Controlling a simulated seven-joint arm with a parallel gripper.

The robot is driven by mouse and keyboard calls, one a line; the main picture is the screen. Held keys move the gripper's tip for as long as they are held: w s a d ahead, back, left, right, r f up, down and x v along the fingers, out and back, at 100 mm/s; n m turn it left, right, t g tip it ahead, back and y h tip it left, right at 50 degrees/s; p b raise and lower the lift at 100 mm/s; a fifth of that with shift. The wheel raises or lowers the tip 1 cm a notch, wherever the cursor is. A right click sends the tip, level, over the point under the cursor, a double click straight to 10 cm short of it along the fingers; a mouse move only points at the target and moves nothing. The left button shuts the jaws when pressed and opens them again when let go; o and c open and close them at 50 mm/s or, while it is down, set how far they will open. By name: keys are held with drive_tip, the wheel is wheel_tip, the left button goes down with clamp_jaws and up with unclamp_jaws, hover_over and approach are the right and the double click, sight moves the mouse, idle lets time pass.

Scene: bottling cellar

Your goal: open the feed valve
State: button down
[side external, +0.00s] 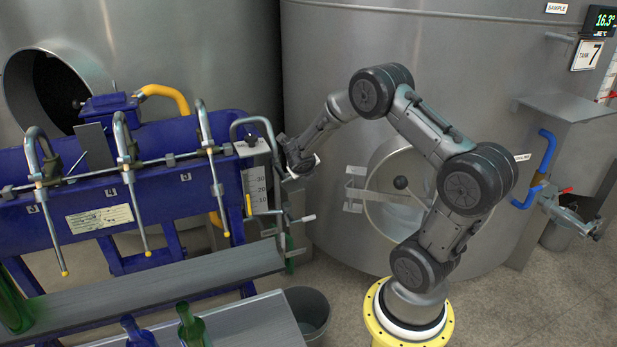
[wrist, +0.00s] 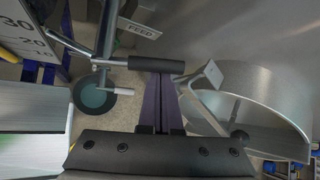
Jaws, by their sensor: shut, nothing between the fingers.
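The feed valve is on a vertical pipe (wrist: 108,35) in the wrist view, beside a white plate reading FEED (wrist: 140,30). A lever with a black sleeve (wrist: 157,65) reaches right from the pipe, roughly level across the picture. My gripper (wrist: 159,76) is shut and empty, with its fingertips at the sleeve's lower edge; I cannot tell whether they touch it. In the side external view my gripper (side external: 300,166) is beside the pipe at the right end of the blue filler, and it hides the lever.
The blue filler (side external: 160,193) with several bent spouts stands left. A white-ended handle (side external: 303,218) sticks out below my gripper. A bucket (side external: 308,312) stands on the floor. The steel tank (side external: 330,60) with an open round hatch (side external: 388,185) is close behind and to the right.

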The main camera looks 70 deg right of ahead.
drive_tip(key=w+a+r+n+g+h, duration=0.3)
drive_tip(key=w+a+n+g+h, duration=0.1)
drive_tip(key=h, duration=0.4)
drive_tip(key=shift+r+n, duration=0.4)
drive_tip(key=shift+n, duration=0.3)
drive_tip(key=shift+w+a, duration=0.1)
drive_tip(key=shift+w, duration=0.05)
idle(0.3)
drive_tip(key=s+a, duration=0.2)
drive_tip(key=a, duration=0.5)
drive_tip(key=shift+s+a, duration=0.3)
drive_tip(key=shift+a, duration=0.05)
idle(0.3)
